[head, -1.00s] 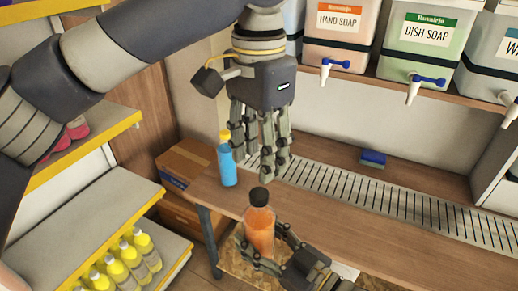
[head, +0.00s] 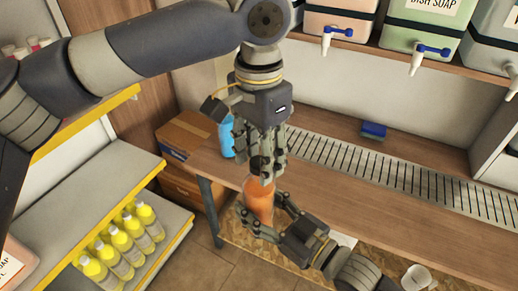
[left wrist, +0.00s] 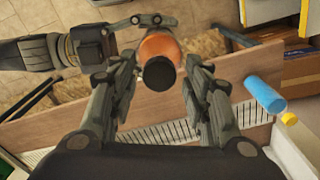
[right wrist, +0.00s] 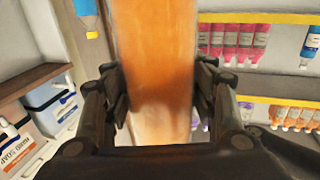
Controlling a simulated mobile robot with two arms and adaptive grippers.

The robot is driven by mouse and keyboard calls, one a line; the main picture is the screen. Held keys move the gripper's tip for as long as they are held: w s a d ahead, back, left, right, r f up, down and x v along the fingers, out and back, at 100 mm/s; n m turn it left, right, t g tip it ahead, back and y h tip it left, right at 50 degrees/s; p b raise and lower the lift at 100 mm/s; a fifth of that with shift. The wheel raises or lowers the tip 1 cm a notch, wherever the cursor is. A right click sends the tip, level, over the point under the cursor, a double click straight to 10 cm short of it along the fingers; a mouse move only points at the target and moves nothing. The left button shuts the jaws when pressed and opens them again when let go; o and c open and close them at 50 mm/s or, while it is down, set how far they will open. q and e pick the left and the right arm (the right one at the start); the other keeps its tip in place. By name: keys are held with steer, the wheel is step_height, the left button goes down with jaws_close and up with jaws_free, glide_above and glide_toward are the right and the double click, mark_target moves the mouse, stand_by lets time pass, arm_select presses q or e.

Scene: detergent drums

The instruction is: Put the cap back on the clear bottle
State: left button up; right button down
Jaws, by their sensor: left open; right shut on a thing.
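The clear bottle (head: 258,203), filled with orange liquid, stands upright in my right gripper (head: 262,217) in front of the bench. In the right wrist view the bottle (right wrist: 155,70) fills the gap between the fingers. A dark cap (left wrist: 158,73) sits at the bottle's top in the left wrist view; how firmly it is seated I cannot tell. My left gripper (head: 264,168) is open and points down right above the bottle. In the left wrist view its fingers stand on either side of the cap, apart from it.
A blue bottle (head: 227,138) with a yellow cap (left wrist: 290,119) stands on the wooden bench (head: 330,195), close behind my left gripper. A blue sponge (head: 373,131) lies behind the drain grate (head: 380,178). Dispenser drums (head: 425,35) stand above. Yellow bottles (head: 120,243) fill the left shelf.

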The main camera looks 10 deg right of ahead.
arm_select(q)
jaws_close()
steer(key=m, duration=0.5)
jaws_free()
steer(key=shift+r, duration=0.1)
steer(key=shift+r, duration=2.15)
steer(key=shift+r, duration=0.1)
